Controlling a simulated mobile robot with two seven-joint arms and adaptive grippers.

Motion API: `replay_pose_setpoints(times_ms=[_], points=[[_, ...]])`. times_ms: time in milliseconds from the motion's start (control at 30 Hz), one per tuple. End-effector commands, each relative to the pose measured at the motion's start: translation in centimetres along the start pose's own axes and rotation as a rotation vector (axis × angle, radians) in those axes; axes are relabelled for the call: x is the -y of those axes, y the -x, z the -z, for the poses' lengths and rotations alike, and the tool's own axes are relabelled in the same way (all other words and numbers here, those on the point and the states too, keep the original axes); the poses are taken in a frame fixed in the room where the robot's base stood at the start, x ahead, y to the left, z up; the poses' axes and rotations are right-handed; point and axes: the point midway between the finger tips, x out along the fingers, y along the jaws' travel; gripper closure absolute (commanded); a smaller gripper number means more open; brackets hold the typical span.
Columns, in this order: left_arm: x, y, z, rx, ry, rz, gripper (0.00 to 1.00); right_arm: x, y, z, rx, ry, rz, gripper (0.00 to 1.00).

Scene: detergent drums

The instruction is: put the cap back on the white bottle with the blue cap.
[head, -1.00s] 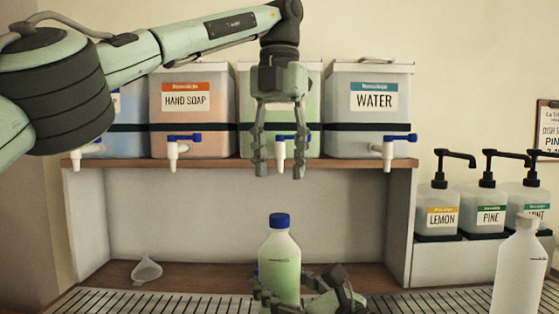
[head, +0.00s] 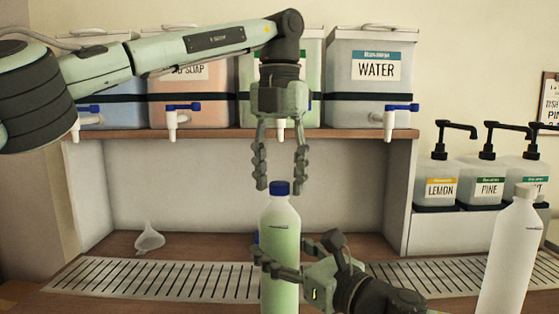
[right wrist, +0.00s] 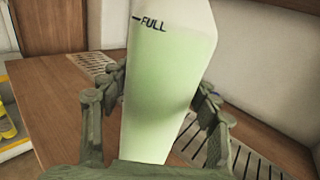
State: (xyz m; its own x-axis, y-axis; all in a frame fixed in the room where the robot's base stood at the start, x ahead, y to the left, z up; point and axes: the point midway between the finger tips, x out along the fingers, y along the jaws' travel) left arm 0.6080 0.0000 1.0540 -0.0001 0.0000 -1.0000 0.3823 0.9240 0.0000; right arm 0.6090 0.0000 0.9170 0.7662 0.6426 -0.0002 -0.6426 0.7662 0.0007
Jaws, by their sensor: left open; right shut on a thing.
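The white translucent bottle (head: 281,225) holds green liquid and stands upright in the middle of the head view. Its blue cap (head: 280,188) sits on top of the neck; I cannot tell how tightly. My right gripper (head: 285,259) is shut around the bottle's body. The right wrist view shows the bottle (right wrist: 165,80) between its fingers, with a "FULL" mark. My left gripper (head: 281,187) points down over the bottle, open, one fingertip on each side of the cap with visible gaps. The bottle's lower end is out of the head view.
A shelf (head: 230,133) with several dispensers, including the WATER one (head: 370,85), stands behind my left gripper. A white bottle (head: 508,250) stands at the right, near pump bottles (head: 487,184). A small funnel (head: 149,238) lies at the left behind the slotted drain (head: 160,280).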

Motion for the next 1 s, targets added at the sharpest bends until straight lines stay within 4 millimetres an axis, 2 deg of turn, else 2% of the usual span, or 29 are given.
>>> replay_pose_setpoints(times_ms=[267,633,900,933,1000], points=[[-0.02,-0.09,-0.01,0.0,0.0,0.001,0.54,-0.02,0.0,0.04,-0.001,-0.001,-0.001,1.0],[-0.04,-0.06,0.0,0.0,0.0,0.0,1.0,-0.02,0.0,0.04,-0.001,-0.001,-0.001,1.0],[-0.06,-0.06,0.0,0.0,-0.01,0.0,1.0,-0.02,0.0,0.04,-0.001,-0.001,0.0,1.0],[-0.06,-0.06,0.0,0.0,-0.01,0.0,0.69,-0.02,0.0,0.04,-0.001,-0.001,0.0,1.0],[-0.06,-0.06,0.0,0.0,-0.01,0.0,0.6,-0.02,0.0,0.04,-0.001,-0.001,0.0,1.0]])
